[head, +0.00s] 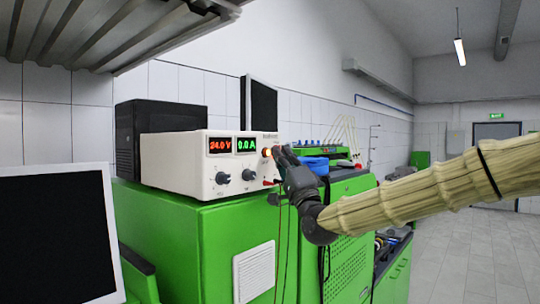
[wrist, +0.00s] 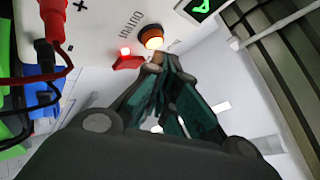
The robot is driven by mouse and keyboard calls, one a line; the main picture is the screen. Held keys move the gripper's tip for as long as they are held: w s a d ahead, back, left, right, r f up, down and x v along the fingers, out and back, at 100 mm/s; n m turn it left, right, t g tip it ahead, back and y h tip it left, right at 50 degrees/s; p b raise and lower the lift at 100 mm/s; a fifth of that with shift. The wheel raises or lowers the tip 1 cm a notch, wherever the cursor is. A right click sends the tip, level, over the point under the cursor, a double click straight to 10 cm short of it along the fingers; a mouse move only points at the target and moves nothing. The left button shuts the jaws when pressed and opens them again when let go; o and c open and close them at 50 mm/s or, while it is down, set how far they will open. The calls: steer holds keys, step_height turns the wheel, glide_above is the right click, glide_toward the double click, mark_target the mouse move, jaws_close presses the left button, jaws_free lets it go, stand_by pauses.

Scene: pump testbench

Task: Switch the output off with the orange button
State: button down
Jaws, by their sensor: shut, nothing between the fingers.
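The orange button (head: 266,152) is lit on the right of the front panel of the white power supply (head: 175,172). The supply's displays read 24.0 V in red and 0.0 A in green. In the wrist view the orange button (wrist: 151,37) glows near the top middle, below the panel lettering. My gripper (head: 281,152) is shut and empty, with its fingertips close to the right of the button. In the wrist view the gripper tips (wrist: 157,62) are just below the button. I cannot tell whether they touch it.
A small red light and red switch (wrist: 127,59) sit left of the button. Red and black leads (wrist: 48,60) plug in at the left. Two knobs (head: 223,178) are on the panel. The supply stands on a green cabinet (head: 190,235); a dark monitor (head: 55,235) is at front left.

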steer(key=shift+w+a, duration=0.1)
steer(key=shift+a, duration=0.1)
steer(key=shift+w+a, duration=0.25)
stand_by(1.0)
steer(key=shift+b, duration=0.3)
steer(key=shift+s+d+b, duration=0.5)
steer(key=shift+s+d, duration=0.05)
steer(key=shift+d, duration=0.1)
steer(key=s+d+b, duration=0.3)
steer(key=d, duration=0.2)
steer(key=shift+s, duration=0.25)
steer(key=shift+w+a, duration=0.1)
stand_by(2.3)
